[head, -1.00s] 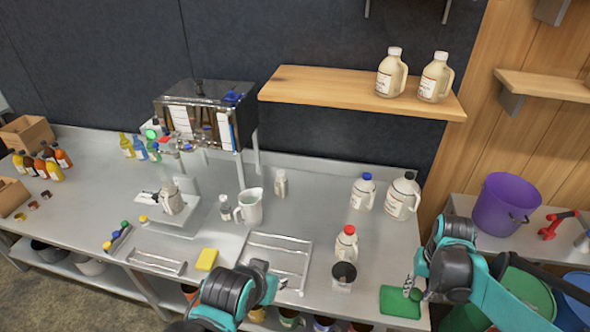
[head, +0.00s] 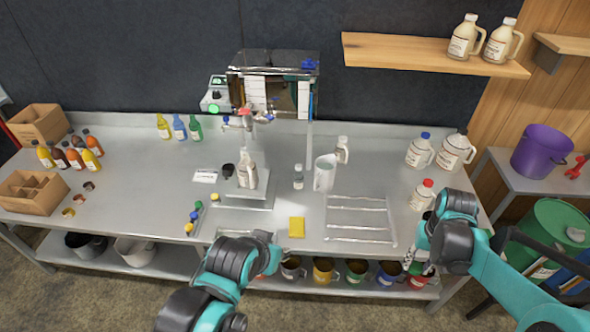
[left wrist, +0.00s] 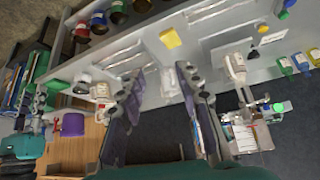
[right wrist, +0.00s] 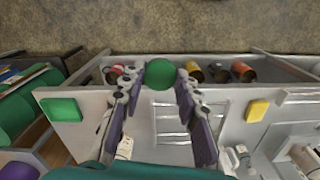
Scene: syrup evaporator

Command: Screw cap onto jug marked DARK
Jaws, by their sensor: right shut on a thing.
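A cream jug (head: 247,175) stands upright on a small platform under the steel evaporator's tap; it also shows in the left wrist view (left wrist: 235,66). Other jugs stand at the right: one blue-capped (head: 419,152), one larger (head: 456,153), one red-capped (head: 421,194). The labels are too small to read, so I cannot tell which is DARK. My right gripper (head: 420,262) is shut on a round green thing, seemingly a cap (right wrist: 160,73), above the bench's front right edge. My left gripper (left wrist: 158,90) is open and empty near the bench's front. Loose coloured caps (head: 195,215) lie left of the platform.
A yellow sponge (head: 297,227), a wire rack (head: 361,220) and a white pitcher (head: 325,172) are on the bench. A green cloth or sponge (right wrist: 61,109) lies near my right gripper. The evaporator (head: 275,85) stands behind. The front left bench has free room.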

